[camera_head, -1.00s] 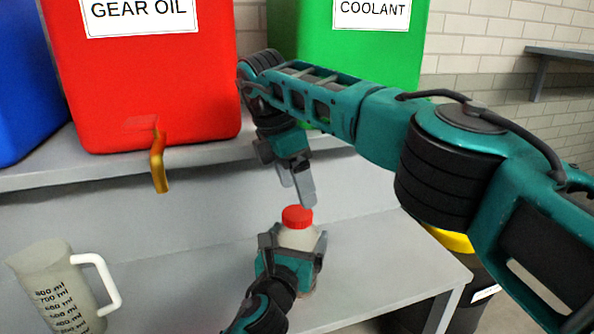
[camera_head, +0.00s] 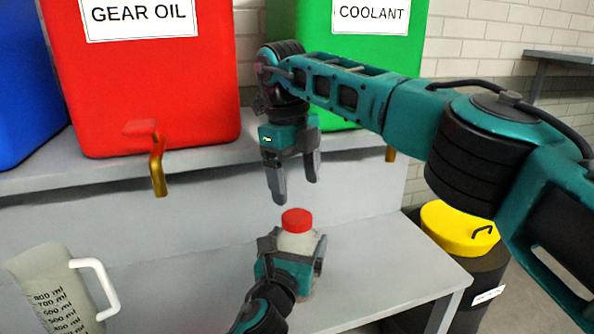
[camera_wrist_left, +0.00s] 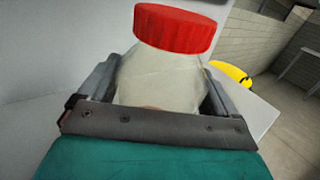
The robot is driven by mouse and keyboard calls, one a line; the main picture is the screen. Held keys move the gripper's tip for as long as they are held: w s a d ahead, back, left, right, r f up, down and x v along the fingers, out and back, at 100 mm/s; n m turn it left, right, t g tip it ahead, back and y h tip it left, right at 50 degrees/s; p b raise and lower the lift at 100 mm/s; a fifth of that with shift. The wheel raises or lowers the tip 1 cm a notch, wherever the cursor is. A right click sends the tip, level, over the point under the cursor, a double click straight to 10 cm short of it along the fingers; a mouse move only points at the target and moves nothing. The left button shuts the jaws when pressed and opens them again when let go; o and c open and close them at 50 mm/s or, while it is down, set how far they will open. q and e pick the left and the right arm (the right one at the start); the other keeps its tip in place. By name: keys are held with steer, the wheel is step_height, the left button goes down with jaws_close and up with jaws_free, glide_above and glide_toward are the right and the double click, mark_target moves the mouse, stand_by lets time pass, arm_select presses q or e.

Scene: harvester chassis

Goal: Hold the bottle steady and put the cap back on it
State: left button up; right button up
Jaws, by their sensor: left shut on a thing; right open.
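A pale translucent bottle (camera_head: 298,243) stands upright on the lower grey bench. A red cap (camera_head: 296,220) sits on its top; in the left wrist view the cap (camera_wrist_left: 177,28) looks level on the bottle (camera_wrist_left: 160,80). How tightly it sits cannot be told. My left gripper (camera_head: 295,252) is shut on the bottle's body, with a finger on each side; it also shows in the left wrist view (camera_wrist_left: 155,110). My right gripper (camera_head: 296,193) is open and empty, pointing down just above the cap and apart from it.
A measuring jug (camera_head: 55,290) with a white handle stands at the lower left. Behind, a red gear oil container (camera_head: 145,90) with a brass tap (camera_head: 157,170) and a green coolant container (camera_head: 345,45) stand on a raised shelf. A yellow-lidded bin (camera_head: 455,228) is right of the bench.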

mark_target(297, 217)
steer(key=n, duration=0.4)
steer(key=shift+r, duration=0.15)
steer(key=n, duration=0.3)
steer(key=shift+r+n+y, duration=0.15)
steer(key=shift+n+y, duration=0.15)
steer(key=shift+n, duration=0.1)
steer(key=n, duration=0.3)
steer(key=shift+d+r+n, duration=0.1)
steer(key=shift+r+n, duration=0.05)
steer(key=shift+n, duration=0.15)
steer(key=n, duration=0.5)
steer(key=shift+r+y, duration=0.2)
steer(key=shift+y, duration=0.1)
steer(key=shift+f, duration=0.1)
steer(key=shift+s+f, duration=0.1)
steer(key=shift+f, duration=3.8)
steer(key=shift+c, duration=0.3)
